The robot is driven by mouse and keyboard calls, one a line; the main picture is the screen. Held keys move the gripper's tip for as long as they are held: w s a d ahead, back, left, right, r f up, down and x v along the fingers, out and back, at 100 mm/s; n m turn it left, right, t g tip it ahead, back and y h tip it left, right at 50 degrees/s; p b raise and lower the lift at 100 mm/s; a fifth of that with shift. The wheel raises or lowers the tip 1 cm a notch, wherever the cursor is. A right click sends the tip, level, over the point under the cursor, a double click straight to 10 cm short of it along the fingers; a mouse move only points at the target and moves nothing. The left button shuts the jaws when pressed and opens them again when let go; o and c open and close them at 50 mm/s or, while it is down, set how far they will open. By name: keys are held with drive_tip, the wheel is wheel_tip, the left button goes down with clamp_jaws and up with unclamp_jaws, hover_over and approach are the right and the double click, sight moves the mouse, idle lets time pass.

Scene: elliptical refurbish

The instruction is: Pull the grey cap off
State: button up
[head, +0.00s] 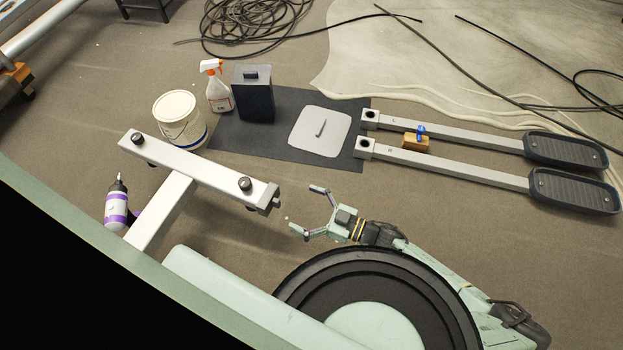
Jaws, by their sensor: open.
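A silver T-shaped frame bar (195,168) stands at the left centre in the head view. A grey cap (269,199) sits at the bar's right end, and it looks fitted onto it. A dark round knob (245,184) is on top of the bar near that end. My gripper (305,210) is open and empty, a short way to the right of the cap. Its two fingers point left toward the cap and are apart from it.
A white bucket (180,119), spray bottle (217,88) and dark box (253,95) stand behind the bar. A purple-banded bottle (117,202) stands left. Two pedal arms (460,142) lie right. Bare floor separates the cap from my gripper.

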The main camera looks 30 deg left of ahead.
drive_tip(key=a+f, duration=0.1)
drive_tip(key=a, duration=0.2)
drive_tip(key=a+f+b, duration=0.1)
drive_tip(key=a, duration=0.3)
drive_tip(key=a+f, duration=0.1)
drive_tip(key=a, duration=0.2)
drive_tip(key=shift+s+a+b, duration=0.2)
drive_tip(key=shift+a+b, duration=0.1)
drive_tip(key=shift+c, duration=0.5)
drive_tip(key=c, duration=2)
drive_tip(key=shift+o, duration=0.2)
drive_tip(key=shift+d, duration=0.2)
drive_tip(key=d, duration=0.8)
drive_tip(key=shift+w+p, duration=0.2)
drive_tip(key=shift+p, duration=0.1)
